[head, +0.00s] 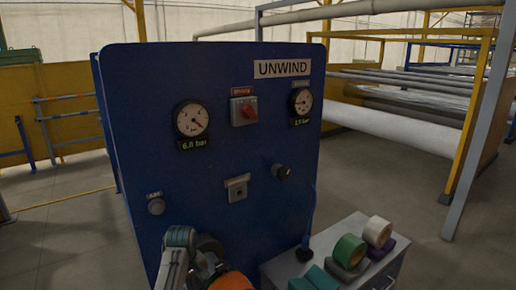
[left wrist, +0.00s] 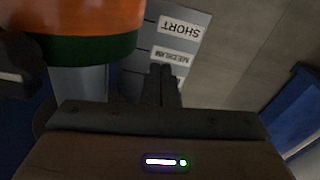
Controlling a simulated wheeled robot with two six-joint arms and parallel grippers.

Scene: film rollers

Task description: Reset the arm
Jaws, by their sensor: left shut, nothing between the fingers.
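My left arm (head: 178,255) comes up at the bottom of the head view, in front of the blue UNWIND panel (head: 240,140). In the left wrist view the dark fingers of my left gripper (left wrist: 161,84) lie together, shut with nothing between them. They are in front of a grey surface with upside-down labels SHORT and MEDIUM (left wrist: 180,25). I cannot make out the fingertips in the head view. My right gripper is in neither view.
An orange rounded thing (head: 232,281) is beside my left arm; I cannot tell what it is. A grey cabinet (head: 385,270) at lower right bears several tape rolls, including a green one (head: 350,250). Open floor (head: 400,190) lies behind the cabinet.

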